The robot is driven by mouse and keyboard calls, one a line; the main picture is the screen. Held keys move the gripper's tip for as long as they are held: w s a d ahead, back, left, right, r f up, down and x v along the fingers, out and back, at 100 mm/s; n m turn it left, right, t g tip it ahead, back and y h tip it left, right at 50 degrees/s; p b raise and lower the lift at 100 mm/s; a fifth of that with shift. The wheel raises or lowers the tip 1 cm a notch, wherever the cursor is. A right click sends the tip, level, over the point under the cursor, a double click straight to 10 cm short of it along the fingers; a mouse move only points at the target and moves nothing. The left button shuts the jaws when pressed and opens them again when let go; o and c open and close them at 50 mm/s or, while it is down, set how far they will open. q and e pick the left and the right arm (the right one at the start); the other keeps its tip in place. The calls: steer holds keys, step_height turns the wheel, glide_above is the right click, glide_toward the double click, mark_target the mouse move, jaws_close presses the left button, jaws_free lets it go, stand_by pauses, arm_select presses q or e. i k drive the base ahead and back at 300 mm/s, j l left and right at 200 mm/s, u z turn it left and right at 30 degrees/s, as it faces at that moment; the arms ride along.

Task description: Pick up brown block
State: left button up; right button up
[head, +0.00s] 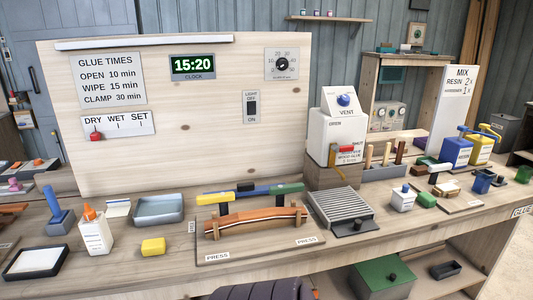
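A small tan-brown block (447,189) lies on a thin board at the right of the bench, close to a green block (426,200). It is small in the picture, and I cannot be sure that it is the brown block. A larger brown block-like base (333,178) sits under the white VENT unit (340,128). Neither of my grippers is in view.
On the wooden bench, a curved wooden strip (255,221) rests in the press stand. A yellow block (153,246), a glue bottle (95,232) and a grey tray (158,209) are left; a ribbed grille (341,207) is central. Blue (456,153) and yellow (480,149) containers stand right.

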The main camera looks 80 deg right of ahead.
mark_target(421, 170)
steer(key=z, duration=3.85)
